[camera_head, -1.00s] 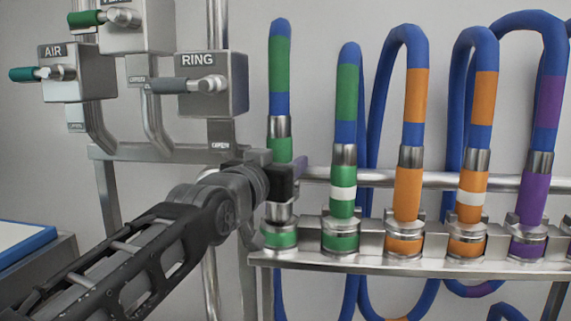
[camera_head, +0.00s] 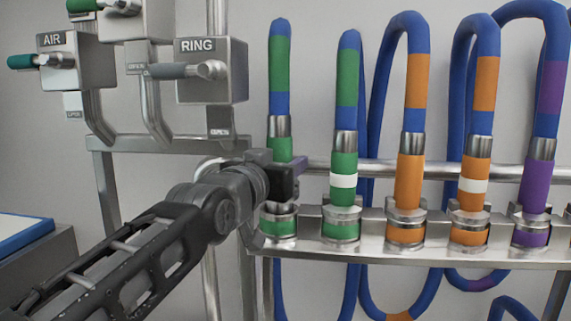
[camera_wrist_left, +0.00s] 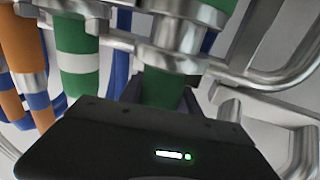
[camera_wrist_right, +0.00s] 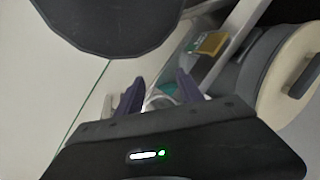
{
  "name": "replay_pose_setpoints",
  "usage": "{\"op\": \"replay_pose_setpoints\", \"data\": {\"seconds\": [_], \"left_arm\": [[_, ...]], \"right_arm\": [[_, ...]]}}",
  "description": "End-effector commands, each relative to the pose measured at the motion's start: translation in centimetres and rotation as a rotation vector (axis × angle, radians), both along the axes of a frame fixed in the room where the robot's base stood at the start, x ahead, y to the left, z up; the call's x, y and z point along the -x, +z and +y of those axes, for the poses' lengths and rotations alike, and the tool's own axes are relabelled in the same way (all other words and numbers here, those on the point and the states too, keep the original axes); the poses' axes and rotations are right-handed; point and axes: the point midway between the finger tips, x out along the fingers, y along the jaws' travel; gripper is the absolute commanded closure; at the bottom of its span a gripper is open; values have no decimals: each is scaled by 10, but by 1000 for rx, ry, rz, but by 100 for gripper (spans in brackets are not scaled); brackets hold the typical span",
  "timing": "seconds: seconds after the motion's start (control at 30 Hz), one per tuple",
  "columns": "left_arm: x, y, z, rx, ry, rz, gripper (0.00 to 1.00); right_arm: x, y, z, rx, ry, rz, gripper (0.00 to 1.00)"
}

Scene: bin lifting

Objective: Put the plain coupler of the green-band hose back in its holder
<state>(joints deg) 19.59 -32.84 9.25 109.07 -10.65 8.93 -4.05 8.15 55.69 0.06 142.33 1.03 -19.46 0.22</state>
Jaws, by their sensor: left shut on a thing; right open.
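The plain green coupler (camera_head: 280,149) hangs on its blue hose at the left end of the holder row. My left gripper (camera_head: 287,178) is shut around it. Its holder (camera_head: 279,228), with a green band, is directly below. The coupler's metal collar sits higher than the neighbours' collars; the gripper hides part of the coupler, and I cannot tell how deep its lower end is. In the left wrist view the green coupler (camera_wrist_left: 163,88) is between the fingers. My right gripper (camera_wrist_right: 160,92) is open and empty, away from the rack.
The white-banded green coupler (camera_head: 343,180) stands in the adjacent holder, close on the right. Orange couplers (camera_head: 409,180) and a purple one (camera_head: 536,185) stand farther right. The RING valve box (camera_head: 212,70) is above left of my gripper. A steel rail (camera_head: 450,172) runs behind.

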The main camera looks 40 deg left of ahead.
Motion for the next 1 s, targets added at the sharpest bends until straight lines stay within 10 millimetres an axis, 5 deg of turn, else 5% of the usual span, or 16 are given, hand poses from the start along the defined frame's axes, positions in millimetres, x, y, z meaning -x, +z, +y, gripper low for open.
{"op": "replay_pose_setpoints", "data": {"seconds": [1.0], "left_arm": [[0,-9,0,-1,0,-3,100]], "right_arm": [[0,-15,0,0,0,0,56]]}}
